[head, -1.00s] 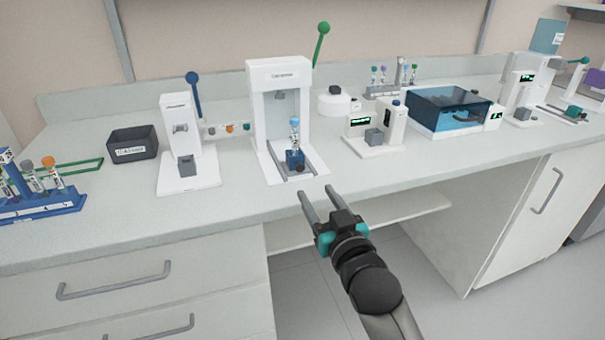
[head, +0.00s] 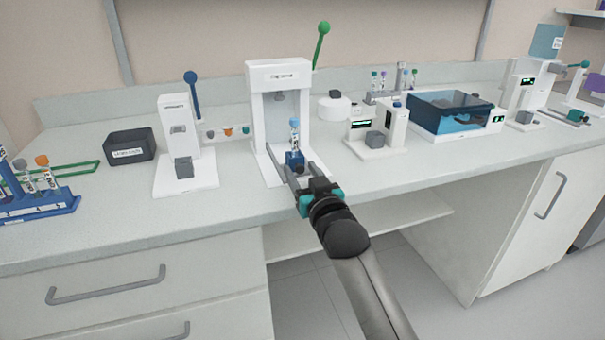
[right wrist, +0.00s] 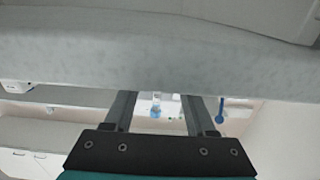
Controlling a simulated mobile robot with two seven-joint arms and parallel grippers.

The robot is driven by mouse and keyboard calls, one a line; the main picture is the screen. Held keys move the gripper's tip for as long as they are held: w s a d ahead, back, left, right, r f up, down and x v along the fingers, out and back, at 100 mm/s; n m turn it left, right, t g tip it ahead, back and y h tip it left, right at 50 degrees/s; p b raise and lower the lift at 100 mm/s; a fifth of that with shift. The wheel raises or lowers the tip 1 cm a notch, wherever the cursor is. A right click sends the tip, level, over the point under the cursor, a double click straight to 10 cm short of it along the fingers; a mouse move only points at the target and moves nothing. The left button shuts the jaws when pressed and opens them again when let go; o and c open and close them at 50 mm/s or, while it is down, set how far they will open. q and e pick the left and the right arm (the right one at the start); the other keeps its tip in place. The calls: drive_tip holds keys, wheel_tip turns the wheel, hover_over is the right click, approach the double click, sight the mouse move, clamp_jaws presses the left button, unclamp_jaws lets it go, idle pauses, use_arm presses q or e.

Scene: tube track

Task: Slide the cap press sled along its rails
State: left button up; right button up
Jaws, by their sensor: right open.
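The cap press (head: 279,76) is a white frame with a green-knobbed lever, standing at the back of the bench. In the right wrist view, a small blue part (right wrist: 155,112) shows in the gap between the open fingers (right wrist: 162,100). Whether the fingers touch the sled is unclear. My left gripper is out of view.
Left of the press stand a white device with a blue-knobbed lever (head: 186,160), a dark box (head: 129,146) and a blue tube rack (head: 38,206). On the right are a small white device (head: 378,140) and a blue-lidded unit (head: 450,110). Bare bench lies along the front edge.

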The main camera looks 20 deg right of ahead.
clamp_jaws()
idle(0.4)
idle(1.0)
